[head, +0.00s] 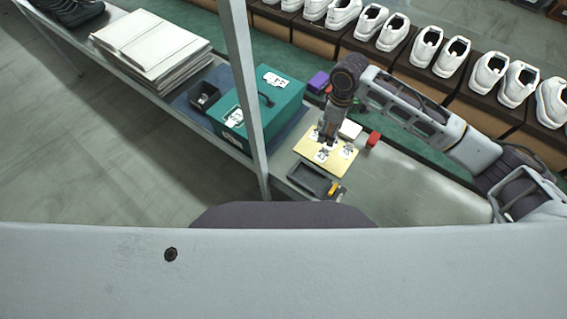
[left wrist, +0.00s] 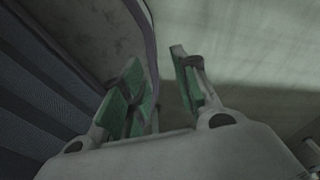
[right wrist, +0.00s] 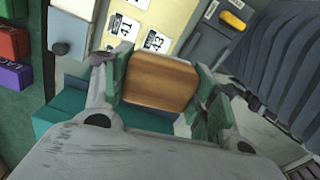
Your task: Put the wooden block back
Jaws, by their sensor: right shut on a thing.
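The wooden block (right wrist: 160,80) is brown with visible grain. It sits between the green finger pads of my right gripper (right wrist: 163,88), which is shut on it. In the head view my right gripper (head: 326,136) is over the yellow board (head: 312,153) with number cards, and the block cannot be made out there. The board also shows beyond the block in the right wrist view (right wrist: 176,14). My left gripper (left wrist: 160,85) is open and empty in the left wrist view, with a grey floor-like surface behind it. It is not seen in the head view.
A dark tray (head: 305,178) with a yellow item lies in front of the board. A white block (head: 350,129) and a red block (head: 373,139) are beside it. A teal box (head: 285,97) and a post (head: 245,90) stand left. White shoes (head: 425,47) line the back.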

